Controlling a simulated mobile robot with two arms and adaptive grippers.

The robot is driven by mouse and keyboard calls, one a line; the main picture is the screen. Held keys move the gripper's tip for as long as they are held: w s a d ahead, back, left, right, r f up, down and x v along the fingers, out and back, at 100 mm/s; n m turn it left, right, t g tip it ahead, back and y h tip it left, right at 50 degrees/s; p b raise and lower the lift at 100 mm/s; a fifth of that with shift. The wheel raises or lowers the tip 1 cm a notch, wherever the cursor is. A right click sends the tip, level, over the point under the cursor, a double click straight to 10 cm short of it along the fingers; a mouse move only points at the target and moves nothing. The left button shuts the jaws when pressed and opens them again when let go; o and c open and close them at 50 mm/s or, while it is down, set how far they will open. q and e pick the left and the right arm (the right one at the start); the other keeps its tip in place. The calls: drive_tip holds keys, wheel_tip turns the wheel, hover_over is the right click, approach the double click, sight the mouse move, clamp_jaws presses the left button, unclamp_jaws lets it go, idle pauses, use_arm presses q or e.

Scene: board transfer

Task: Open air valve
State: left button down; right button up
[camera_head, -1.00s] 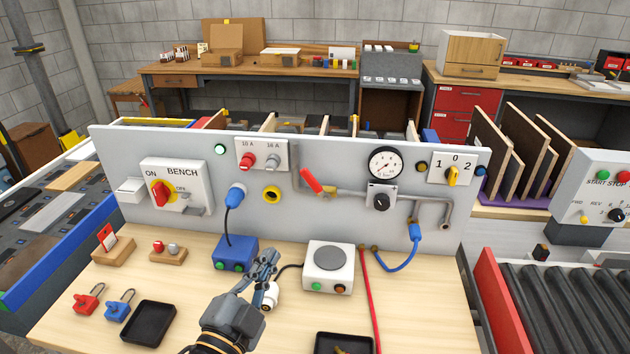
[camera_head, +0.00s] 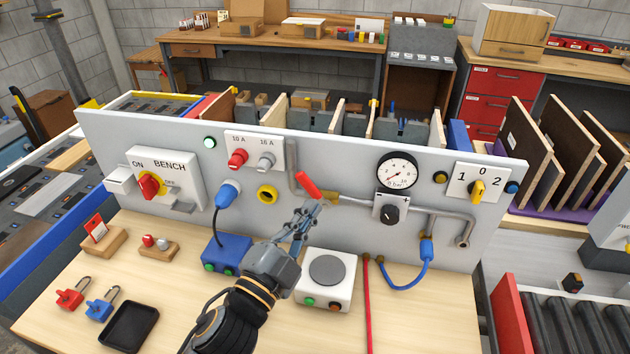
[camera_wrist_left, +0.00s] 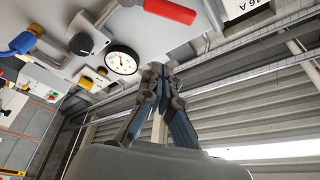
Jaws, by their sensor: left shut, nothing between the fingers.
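The air valve has a red lever handle (camera_head: 308,185) on the grey pipe (camera_head: 352,200) of the upright panel. The lever slants up to the left from the pipe. It also shows at the top of the left wrist view (camera_wrist_left: 170,11). My left gripper (camera_head: 312,206) is shut and empty, its fingertips just below the red lever; I cannot tell whether they touch it. In the left wrist view the closed fingers (camera_wrist_left: 158,72) point up towards the panel. The pressure gauge (camera_head: 397,172) and black regulator knob (camera_head: 389,214) sit right of the lever. My right gripper is not in view.
Below stand a blue box (camera_head: 226,255) with a cable and a white hotplate box (camera_head: 327,279). A black tray (camera_head: 128,326) lies front left.

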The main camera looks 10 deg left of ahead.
sight(309, 186)
use_arm(q)
drive_tip(key=w+a+p, duration=0.1)
drive_tip(key=w+p, duration=0.1)
drive_tip(key=w, duration=0.5)
drive_tip(key=shift+w+f+p, duration=0.25)
drive_tip(key=shift+f+p, duration=0.15)
drive_tip(key=shift+a, duration=0.1)
